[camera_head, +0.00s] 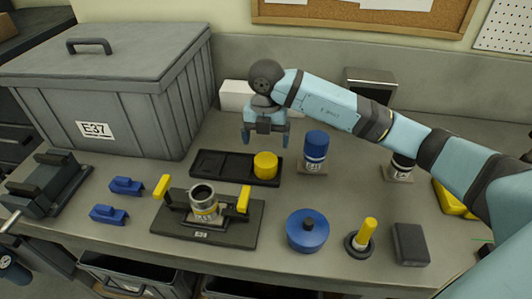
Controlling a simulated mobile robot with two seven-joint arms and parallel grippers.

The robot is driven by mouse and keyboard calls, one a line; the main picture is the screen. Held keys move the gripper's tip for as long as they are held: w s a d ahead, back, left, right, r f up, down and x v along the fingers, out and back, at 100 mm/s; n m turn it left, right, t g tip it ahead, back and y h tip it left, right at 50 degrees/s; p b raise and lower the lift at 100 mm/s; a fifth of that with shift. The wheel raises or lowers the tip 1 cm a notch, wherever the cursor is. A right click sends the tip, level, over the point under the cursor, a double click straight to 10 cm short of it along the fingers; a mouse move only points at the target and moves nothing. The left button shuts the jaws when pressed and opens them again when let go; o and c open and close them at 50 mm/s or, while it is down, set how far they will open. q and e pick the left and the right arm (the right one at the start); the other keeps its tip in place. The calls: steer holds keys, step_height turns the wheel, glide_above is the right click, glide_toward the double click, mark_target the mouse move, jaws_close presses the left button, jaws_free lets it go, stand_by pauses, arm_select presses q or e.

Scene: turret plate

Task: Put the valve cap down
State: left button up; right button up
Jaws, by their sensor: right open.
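A yellow round cap (265,165), which looks like the valve cap, stands upright at the right end of a black tray (215,165). My right gripper (265,138) is open and empty, its two blue fingers pointing down. It hangs above and behind the tray, apart from the yellow cap. A metal valve cylinder (204,203) with an open top stands on a dark plate (201,236) in front of the tray, between two yellow clamp handles. My left gripper is out of view.
A large grey lidded bin (110,90) stands at the back left. A blue-topped cylinder (315,148) is right of the tray. Blue clamps (126,186) lie left.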

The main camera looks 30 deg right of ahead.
mark_target(266, 159)
step_height(266, 159, up, 5)
steer(key=shift+f, duration=0.1)
stand_by(0.6)
